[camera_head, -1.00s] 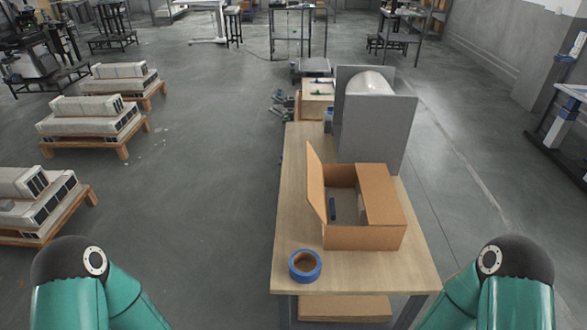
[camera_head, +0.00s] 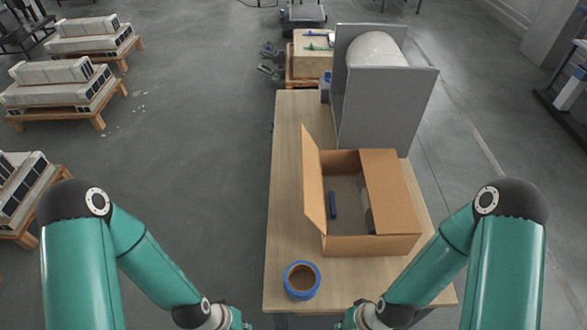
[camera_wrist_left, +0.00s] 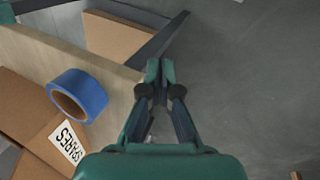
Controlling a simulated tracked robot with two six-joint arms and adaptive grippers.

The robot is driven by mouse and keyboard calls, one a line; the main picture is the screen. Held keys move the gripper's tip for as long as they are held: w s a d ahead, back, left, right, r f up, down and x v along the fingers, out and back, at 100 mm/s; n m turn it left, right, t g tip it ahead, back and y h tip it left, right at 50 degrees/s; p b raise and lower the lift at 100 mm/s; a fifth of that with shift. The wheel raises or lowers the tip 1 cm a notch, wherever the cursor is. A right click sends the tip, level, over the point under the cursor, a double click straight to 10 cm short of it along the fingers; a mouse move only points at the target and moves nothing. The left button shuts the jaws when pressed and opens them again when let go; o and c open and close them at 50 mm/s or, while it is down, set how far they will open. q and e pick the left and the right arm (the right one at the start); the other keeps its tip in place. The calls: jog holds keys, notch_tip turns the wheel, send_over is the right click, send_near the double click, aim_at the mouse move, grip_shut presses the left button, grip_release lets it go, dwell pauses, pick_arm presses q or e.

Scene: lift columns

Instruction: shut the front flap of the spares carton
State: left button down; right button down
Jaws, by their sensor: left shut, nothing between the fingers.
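The open spares carton (camera_head: 372,246) stands on the wooden table. Its left flap (camera_head: 313,185) stands up, and its right flap (camera_head: 390,190) lies inward over part of the opening. A dark blue item (camera_head: 333,205) shows inside. The front flap's position is unclear in the head view. In the left wrist view, the carton's brown board (camera_wrist_left: 32,115) with a SPARES label (camera_wrist_left: 66,142) is at lower left. My left gripper (camera_wrist_left: 160,70) is shut and empty, off the table's edge, right of the tape. My right arm shows, but its fingers are out of view.
A blue tape roll (camera_head: 302,280) lies near the table's (camera_head: 289,190) front left corner. A grey panelled stand with a white dome (camera_head: 377,52) is behind the carton. Flat brown board (camera_wrist_left: 115,36) lies below the tabletop. Open floor is left of the table.

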pick_arm(q)
jog(key=w+f+n+t+h+b, duration=0.1)
jog(key=w+n+t+b, duration=0.25)
jog(key=w+b, duration=0.45)
jog(key=w+f+n+t+b, duration=0.25)
jog(key=w+t+b, duration=0.2)
jog(key=w, duration=0.85)
jog(key=n+t+h+b, duration=0.6)
jog(key=t+h+b, duration=0.25)
jog(key=b, duration=0.45)
send_near(312, 175)
jog(key=s+a, duration=0.1)
jog(key=a, duration=0.8)
jog(key=w+d+r, duration=0.5)
jog(key=w+d, duration=0.1)
jog(key=d, duration=0.4)
jog(key=shift+w+r+g+h+p, duration=0.2)
jog(key=shift+w+g+h+p, duration=0.15)
jog(key=shift+h+p, duration=0.1)
